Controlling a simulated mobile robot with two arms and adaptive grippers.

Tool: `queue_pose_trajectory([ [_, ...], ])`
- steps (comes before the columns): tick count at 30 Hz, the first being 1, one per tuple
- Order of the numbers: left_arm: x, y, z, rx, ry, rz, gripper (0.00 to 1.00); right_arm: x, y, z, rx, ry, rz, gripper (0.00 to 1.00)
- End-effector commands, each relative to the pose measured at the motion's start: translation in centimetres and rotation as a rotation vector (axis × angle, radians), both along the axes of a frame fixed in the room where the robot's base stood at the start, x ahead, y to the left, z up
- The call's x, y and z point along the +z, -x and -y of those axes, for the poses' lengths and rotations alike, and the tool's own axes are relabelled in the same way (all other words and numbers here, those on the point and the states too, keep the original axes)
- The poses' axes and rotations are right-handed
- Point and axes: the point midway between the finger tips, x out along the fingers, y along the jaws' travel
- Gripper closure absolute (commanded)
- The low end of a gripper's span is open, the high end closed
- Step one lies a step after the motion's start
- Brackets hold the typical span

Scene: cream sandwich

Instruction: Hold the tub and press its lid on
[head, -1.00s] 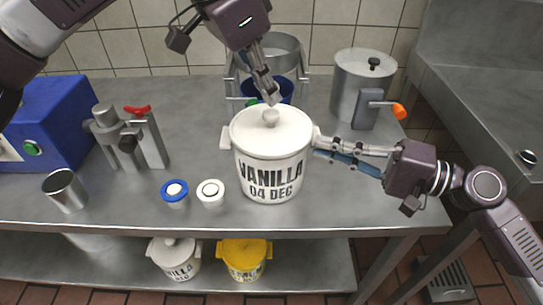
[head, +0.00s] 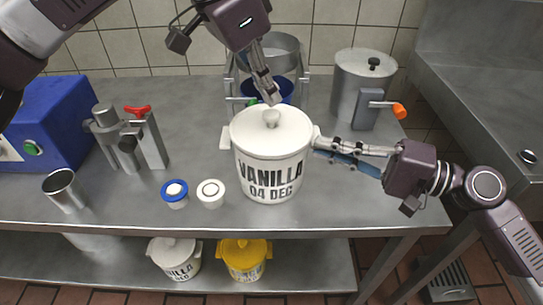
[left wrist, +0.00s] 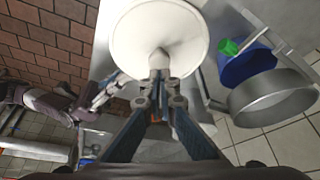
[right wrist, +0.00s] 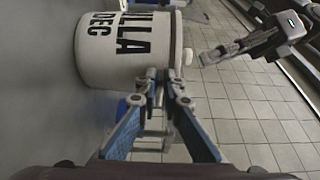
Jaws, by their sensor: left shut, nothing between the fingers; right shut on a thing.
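The white tub (head: 270,175) marked "VANILLA 04 DEC" stands upright on the steel table. Its white lid (head: 250,123) with a round knob (head: 271,117) lies level on top; I cannot tell whether it is fully seated. My left gripper (head: 274,101) is shut and empty, pointing down with its fingertips at the knob; the left wrist view shows the tips (left wrist: 160,75) against the knob. My right gripper (head: 317,140) comes in from the right and is shut on the tub's side handle. In the right wrist view the tub (right wrist: 125,50) is close ahead of the fingers.
Two small cups, one blue-rimmed (head: 174,194) and one white (head: 211,193), stand left of the tub. A steel cup (head: 64,189), a blue machine (head: 60,120), a steel pot (head: 350,85) and a steel stand (head: 283,50) are around. Other tubs sit on the lower shelf.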

Motion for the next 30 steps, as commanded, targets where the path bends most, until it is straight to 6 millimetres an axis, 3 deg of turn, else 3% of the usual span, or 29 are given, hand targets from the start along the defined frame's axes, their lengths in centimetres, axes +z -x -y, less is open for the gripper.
queue_pose_trajectory([
  [30,-0.79,0.00,0.00,0.000,-0.001,-0.001,1.00,-0.15,-0.06,0.06,-0.002,0.003,-0.001,1.00],
])
